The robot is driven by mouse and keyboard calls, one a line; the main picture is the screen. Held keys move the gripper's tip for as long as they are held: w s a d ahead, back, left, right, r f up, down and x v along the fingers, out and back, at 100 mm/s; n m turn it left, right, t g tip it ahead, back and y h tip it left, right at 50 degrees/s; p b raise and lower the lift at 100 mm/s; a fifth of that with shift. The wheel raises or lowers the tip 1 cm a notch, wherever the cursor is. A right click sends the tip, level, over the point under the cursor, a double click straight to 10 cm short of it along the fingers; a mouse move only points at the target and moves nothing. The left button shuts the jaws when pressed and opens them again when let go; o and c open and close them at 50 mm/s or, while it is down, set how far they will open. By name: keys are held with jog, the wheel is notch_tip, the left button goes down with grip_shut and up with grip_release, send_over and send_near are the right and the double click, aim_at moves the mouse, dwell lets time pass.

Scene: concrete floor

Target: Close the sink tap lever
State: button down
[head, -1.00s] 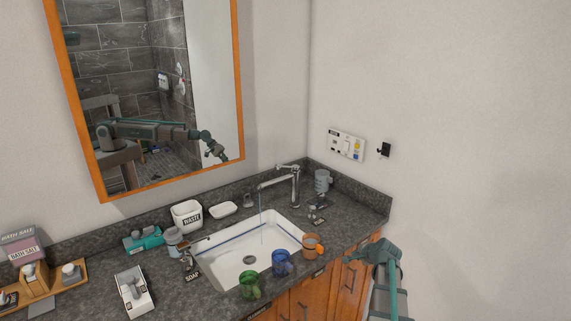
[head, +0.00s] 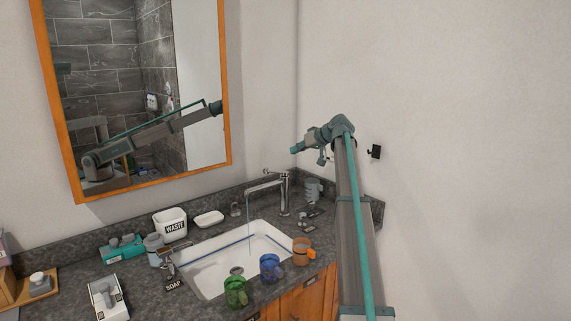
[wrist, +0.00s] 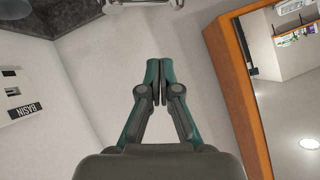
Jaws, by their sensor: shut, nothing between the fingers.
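The chrome sink tap (head: 284,192) stands at the back right of the white sink (head: 215,275), and a thin stream runs from its spout. Its lever (head: 275,171) sits on top of the tap body. My gripper (head: 295,150) is above the tap and a little to its right, apart from the lever. In the wrist view my gripper (wrist: 160,70) has its two teal fingertips together with nothing between them. A metal part shows at the top edge there, cut off; it may be the tap.
Green (head: 236,292), blue (head: 271,267) and orange (head: 302,250) mugs line the sink's front edge. A grey cup (head: 312,188) stands right of the tap. The mirror (head: 225,120) and right wall are close.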

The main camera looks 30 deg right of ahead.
jog(key=s+f+p+x, duration=0.1)
jog(key=p+x, duration=0.3)
jog(key=x, duration=0.8)
jog(key=shift+s+a+f, duration=0.2)
jog(key=shift+s+f, duration=0.15)
jog(key=shift+f, duration=0.4)
